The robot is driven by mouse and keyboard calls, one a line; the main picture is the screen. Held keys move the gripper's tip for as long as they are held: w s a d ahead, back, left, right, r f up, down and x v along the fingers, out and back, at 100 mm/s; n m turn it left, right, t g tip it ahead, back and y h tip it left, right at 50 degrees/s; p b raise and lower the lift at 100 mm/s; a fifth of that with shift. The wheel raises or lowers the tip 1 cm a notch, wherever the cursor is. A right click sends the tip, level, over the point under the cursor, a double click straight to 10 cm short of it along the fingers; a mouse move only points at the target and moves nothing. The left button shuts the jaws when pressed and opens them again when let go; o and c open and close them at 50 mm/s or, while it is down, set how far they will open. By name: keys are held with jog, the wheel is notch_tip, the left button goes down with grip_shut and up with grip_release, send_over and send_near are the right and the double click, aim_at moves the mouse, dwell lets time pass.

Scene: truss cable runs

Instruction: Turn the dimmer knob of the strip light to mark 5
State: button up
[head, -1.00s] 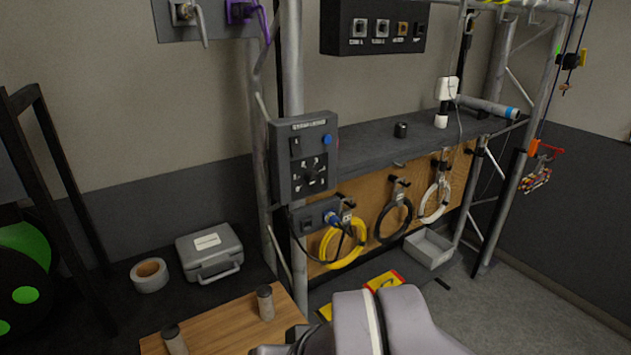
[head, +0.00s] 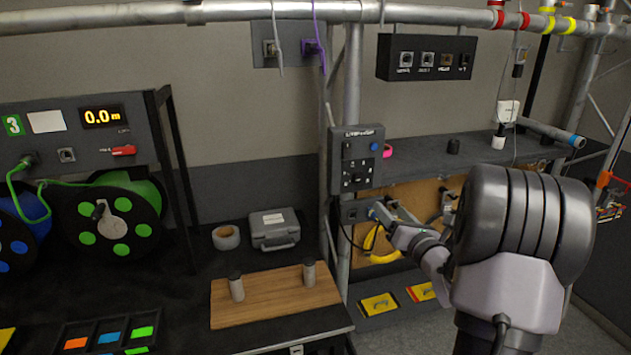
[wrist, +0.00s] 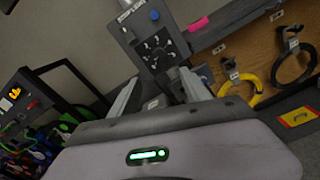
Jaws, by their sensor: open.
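The strip light's grey control box (head: 343,148) is mounted on the upright truss post, with a blue button above a dial. The dark dimmer knob (head: 357,180) sits in its lower half, ringed by white marks; it also shows in the wrist view (wrist: 158,52). The mark numbers and the pointer are too small to read. My gripper (head: 392,213) is in front of and below the box in the head view. In the wrist view, my gripper (wrist: 161,88) is open, its two fingers spread below the dial and apart from the knob. Nothing is between them.
A small socket box with a blue plug (head: 375,213) hangs just under the control box. A yellow cable coil (head: 372,243) hangs below. A wooden board (head: 275,295) lies at lower left.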

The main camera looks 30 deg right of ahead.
aim_at(361, 179)
jog(key=shift+n, duration=0.3)
jog(key=x, duration=1.7)
jog(key=shift+w, duration=0.4)
jog(key=shift+a, duration=0.1)
jog(key=shift+b, duration=0.3)
grip_shut()
